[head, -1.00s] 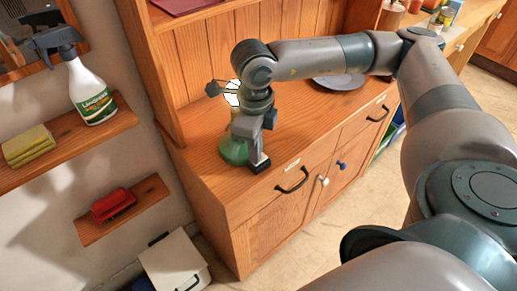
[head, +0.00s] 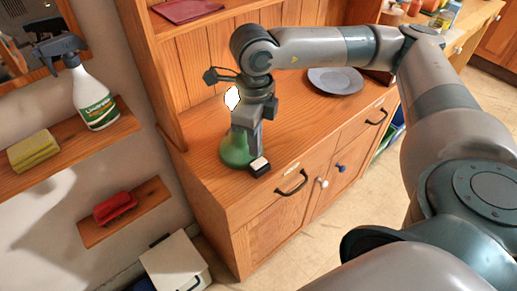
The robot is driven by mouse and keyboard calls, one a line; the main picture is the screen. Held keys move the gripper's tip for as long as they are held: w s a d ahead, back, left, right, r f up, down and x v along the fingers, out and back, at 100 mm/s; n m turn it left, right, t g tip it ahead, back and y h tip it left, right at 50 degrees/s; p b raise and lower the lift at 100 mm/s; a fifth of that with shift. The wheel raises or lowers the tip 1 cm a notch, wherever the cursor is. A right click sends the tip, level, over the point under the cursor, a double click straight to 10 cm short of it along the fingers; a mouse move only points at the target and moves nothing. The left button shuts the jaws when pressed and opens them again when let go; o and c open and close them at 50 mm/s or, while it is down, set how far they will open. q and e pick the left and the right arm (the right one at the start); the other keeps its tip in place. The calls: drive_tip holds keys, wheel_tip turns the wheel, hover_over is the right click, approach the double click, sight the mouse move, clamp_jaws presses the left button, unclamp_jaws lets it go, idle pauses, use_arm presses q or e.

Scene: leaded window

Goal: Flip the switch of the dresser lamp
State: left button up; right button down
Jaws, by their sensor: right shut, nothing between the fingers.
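The dresser lamp stands near the left front corner of the dresser top. Its round green base (head: 233,151) is partly hidden behind my right gripper, and its bright white part (head: 232,98) shows left of my wrist. A small black block with a whitish top (head: 259,166), which looks like the lamp's switch, sits at the front edge beside the base. My right gripper (head: 256,152) is shut and empty, pointing down just above and behind this block. I cannot tell whether they touch, nor which way the switch is set. My left gripper is out of view.
The wooden dresser top (head: 290,120) is clear to the right of the lamp up to a grey plate (head: 335,80). Wall shelves at left hold a spray bottle (head: 93,98), a yellow sponge (head: 34,151) and a red object (head: 114,206). A dark drawer handle (head: 291,183) juts out below.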

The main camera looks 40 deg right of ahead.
drive_tip(key=shift+r+p, duration=0.35)
drive_tip(key=shift+r, duration=0.9)
